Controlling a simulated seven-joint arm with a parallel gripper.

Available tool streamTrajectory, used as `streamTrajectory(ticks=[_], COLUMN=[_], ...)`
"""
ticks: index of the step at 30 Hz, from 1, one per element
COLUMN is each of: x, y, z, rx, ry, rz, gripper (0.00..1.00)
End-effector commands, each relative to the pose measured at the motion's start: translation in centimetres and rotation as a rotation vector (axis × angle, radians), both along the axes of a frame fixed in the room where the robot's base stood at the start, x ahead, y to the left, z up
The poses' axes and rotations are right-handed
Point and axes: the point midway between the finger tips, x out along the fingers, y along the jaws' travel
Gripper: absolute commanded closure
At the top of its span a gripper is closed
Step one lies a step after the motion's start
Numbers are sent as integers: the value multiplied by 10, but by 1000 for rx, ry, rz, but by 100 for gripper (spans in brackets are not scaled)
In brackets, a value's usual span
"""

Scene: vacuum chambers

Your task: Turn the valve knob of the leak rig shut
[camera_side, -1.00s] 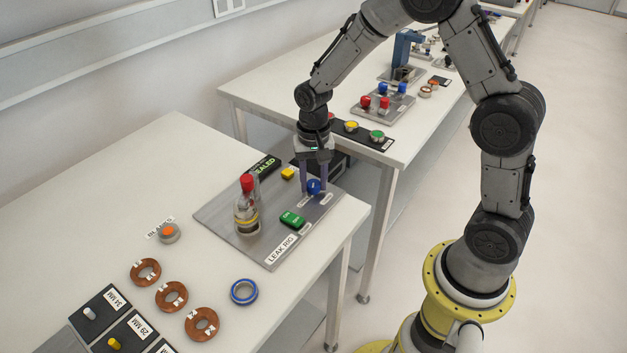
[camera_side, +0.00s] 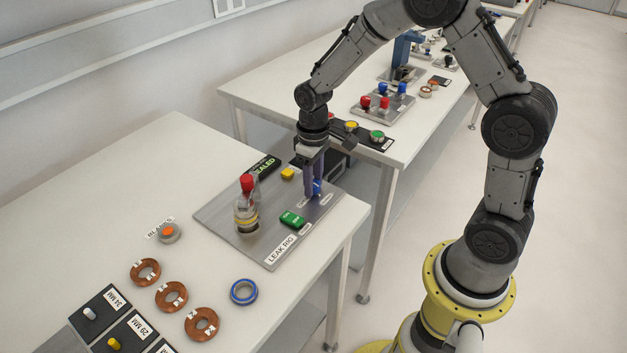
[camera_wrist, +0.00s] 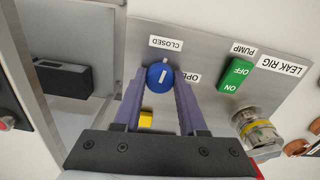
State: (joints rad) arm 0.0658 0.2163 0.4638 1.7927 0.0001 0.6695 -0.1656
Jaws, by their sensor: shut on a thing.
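The blue valve knob (camera_side: 318,187) stands on the grey plate of the leak rig (camera_side: 222,215). In the wrist view the knob (camera_wrist: 155,80) shows a white pointer line that runs roughly toward the CLOSED label (camera_wrist: 166,43). The OPEN label (camera_wrist: 194,77) sits to the knob's right, partly hidden by a finger. My gripper (camera_side: 314,192) points down over the knob, and its purple fingers are shut on the knob's two sides. In the side view a finger hides part of the knob.
The rig plate also carries a green pump switch (camera_side: 292,219), a red-topped vessel (camera_side: 246,208), a yellow block (camera_side: 287,174) and a dark display reading SEALED (camera_side: 264,166). Copper rings (camera_side: 171,297) and a blue ring (camera_side: 244,292) lie nearer on the bench. A second bench stands close behind.

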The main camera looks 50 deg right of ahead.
Motion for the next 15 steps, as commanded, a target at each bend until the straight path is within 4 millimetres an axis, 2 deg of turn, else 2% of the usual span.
streamTrajectory(ticks=[6,15], x=[0,1], y=[0,0], z=[2,2], rx=[-1,-1], ry=[-2,-3], rz=[111,174], gripper=[100,100])
